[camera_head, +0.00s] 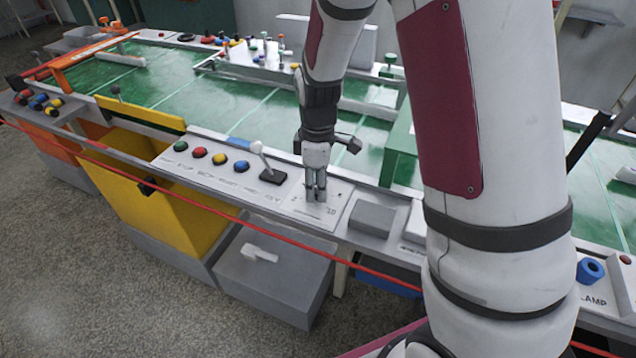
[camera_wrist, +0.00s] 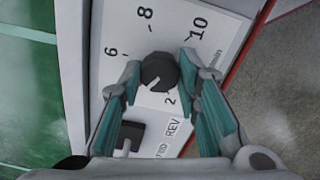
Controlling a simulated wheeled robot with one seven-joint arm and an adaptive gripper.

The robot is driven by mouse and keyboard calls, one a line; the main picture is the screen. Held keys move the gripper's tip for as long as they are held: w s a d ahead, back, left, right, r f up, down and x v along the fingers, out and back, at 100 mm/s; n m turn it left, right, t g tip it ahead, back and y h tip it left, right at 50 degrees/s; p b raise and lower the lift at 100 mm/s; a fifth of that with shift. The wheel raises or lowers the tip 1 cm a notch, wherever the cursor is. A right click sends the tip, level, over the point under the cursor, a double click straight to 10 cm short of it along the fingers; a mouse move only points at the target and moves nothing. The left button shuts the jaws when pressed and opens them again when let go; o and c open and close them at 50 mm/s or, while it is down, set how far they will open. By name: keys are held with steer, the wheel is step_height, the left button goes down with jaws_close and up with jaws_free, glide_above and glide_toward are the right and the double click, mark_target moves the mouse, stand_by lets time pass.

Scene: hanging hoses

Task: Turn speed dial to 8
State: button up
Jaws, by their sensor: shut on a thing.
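The speed dial (camera_wrist: 160,72) is a round dark knob on a white panel (camera_wrist: 225,48), seen in the wrist view. The numbers 6, 8, 10 and 2 are printed around it. A faint light line shows on the dial's lower left side, facing away from the 8; its exact reading is hard to tell. My gripper (camera_wrist: 161,66) is shut on the dial, one teal-padded fingertip on each side. In the head view my gripper (camera_head: 316,194) points straight down at the panel and hides the dial.
A black-based lever (camera_head: 272,174) stands just left of my gripper, with several coloured buttons (camera_head: 219,159) beyond it. A grey block (camera_head: 372,218) is to the right. A red cord (camera_head: 285,247) runs along the console's front edge.

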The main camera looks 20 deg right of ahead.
steer(key=shift+o, duration=0.2)
steer(key=m+p, duration=0.2)
steer(key=m, duration=0.3)
steer(key=shift+r+m, duration=0.1)
steer(key=shift+m, duration=0.3)
steer(key=m+p, duration=0.2)
steer(key=m, duration=0.4)
steer(key=shift+s, duration=0.1)
steer(key=m+p, duration=0.2)
steer(key=m, duration=0.4)
steer(key=shift+a+m, duration=0.1)
steer(key=shift+m, duration=0.2)
steer(key=m+p, duration=0.2)
steer(key=m, duration=0.3)
steer(key=shift+m, duration=0.3)
steer(key=o, duration=1.1)
steer(key=shift+o, duration=0.2)
